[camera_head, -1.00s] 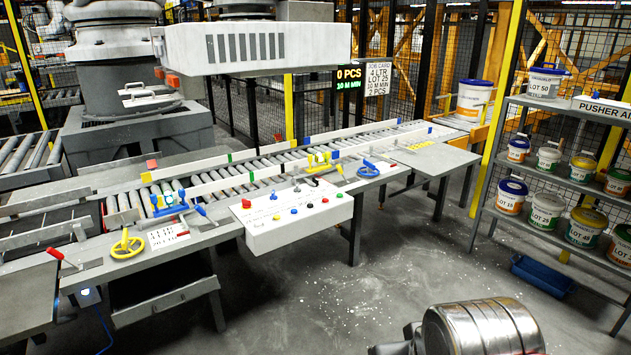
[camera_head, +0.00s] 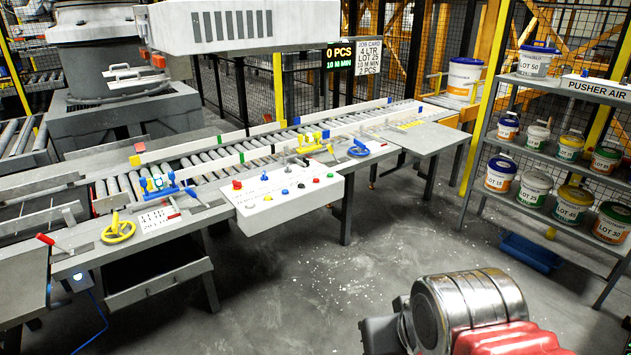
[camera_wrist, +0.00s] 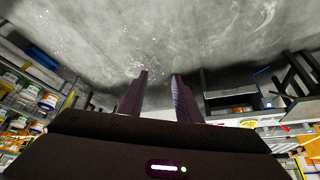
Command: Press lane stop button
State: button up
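A white sloped control panel (camera_head: 290,210) stands at the front of the roller lane in the head view. It carries a large red button (camera_head: 237,185) at its left end and several small buttons, including a blue one (camera_head: 285,192) and a red one (camera_head: 316,180). Their labels are too small to read, so I cannot tell which is the lane stop. My gripper (camera_wrist: 160,76) shows in the wrist view, its two fingers apart with nothing between them. It points over bare floor, away from the panel. My gripper is not visible in the head view.
The roller lane (camera_head: 205,160) runs behind the panel, with a yellow handwheel (camera_head: 118,228) and a blue handwheel (camera_head: 359,148) along its front. A shelf rack (camera_head: 565,145) with several pails stands at right. A blue bin (camera_head: 531,252) lies beneath it. Open floor lies in front.

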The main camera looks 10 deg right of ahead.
grip_shut()
dwell(1.5)
